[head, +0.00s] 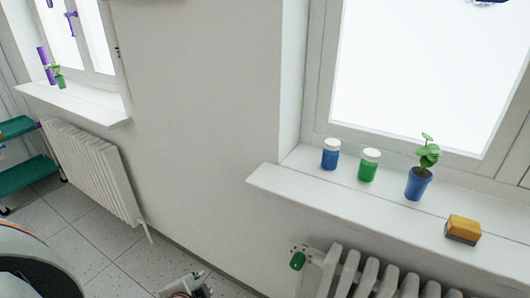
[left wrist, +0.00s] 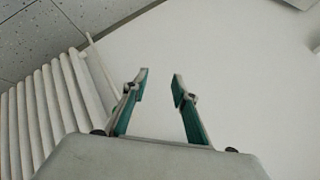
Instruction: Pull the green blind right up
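No green blind shows in either view. A window (head: 430,75) with a white frame fills the upper right of the head view, its pane bright and uncovered where seen; its top is cut off. My left gripper (left wrist: 161,76) is open and empty in the left wrist view, its two green-lined fingers apart in front of a pale wall. In the head view only a small piece of what seems to be my left arm's end shows at the bottom edge. My right gripper is not in view.
The right sill (head: 300,182) holds a blue jar (head: 330,154), a green jar (head: 368,165), a potted plant (head: 418,184) and a yellow block (head: 463,229). Radiators stand below it (head: 375,279) and at the left (head: 92,170). A green-shelved cart (head: 25,176) is far left.

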